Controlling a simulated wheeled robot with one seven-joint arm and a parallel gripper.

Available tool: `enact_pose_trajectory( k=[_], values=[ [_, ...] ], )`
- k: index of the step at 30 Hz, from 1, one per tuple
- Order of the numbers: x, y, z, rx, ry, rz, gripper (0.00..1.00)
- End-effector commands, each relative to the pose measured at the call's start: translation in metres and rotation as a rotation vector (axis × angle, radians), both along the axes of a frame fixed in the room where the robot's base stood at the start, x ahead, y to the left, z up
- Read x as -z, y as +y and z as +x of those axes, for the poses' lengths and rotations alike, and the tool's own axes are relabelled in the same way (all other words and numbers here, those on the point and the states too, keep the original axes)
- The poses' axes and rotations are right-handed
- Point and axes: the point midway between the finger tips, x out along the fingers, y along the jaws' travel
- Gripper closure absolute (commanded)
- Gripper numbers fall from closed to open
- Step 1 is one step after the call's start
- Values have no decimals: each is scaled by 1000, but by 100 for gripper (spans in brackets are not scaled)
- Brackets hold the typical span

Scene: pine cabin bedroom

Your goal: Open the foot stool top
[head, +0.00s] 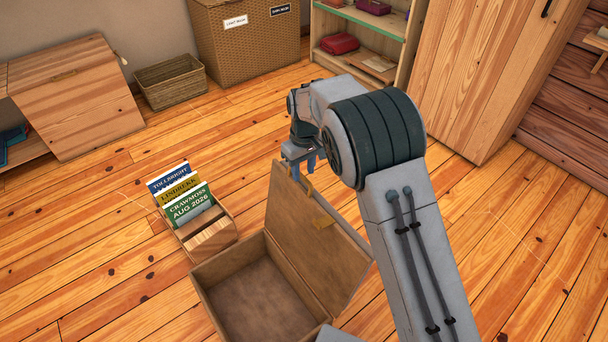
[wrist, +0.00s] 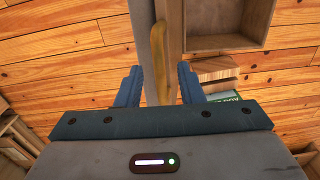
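The foot stool (head: 205,275) is a brown box with an empty inside, standing on the floor at the lower middle of the head view. Its top (head: 300,235) is hinged on the right side and stands raised, tilted slightly right of upright. A gold tab (head: 308,187) sits on the top's upper edge; it also shows in the wrist view (wrist: 161,68). My gripper (head: 303,170) is at that upper edge. In the wrist view its blue fingers (wrist: 158,85) are apart, on either side of the tab and edge. Firm contact is not visible.
A wooden file box (head: 210,235) with upright cards stands close left of the stool. A wicker basket (head: 170,82), a hamper (head: 245,45), a shelf (head: 355,40) and a wardrobe (head: 490,60) line the back. Floor to the right is clear.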

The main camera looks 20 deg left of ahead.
Motion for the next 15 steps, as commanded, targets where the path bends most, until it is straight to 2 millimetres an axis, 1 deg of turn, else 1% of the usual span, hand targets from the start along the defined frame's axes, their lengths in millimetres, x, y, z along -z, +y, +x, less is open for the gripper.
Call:
enact_pose_trajectory(
  k=[1,4,13,14,15],
  values=[
    [6,0,0,0,1,-2,66],
    [12,0,-1,1,1,-1,66],
    [14,0,0,1,0,0,66],
    [13,0,0,1,0,0,68],
    [13,0,0,1,0,0,80]
  ],
)
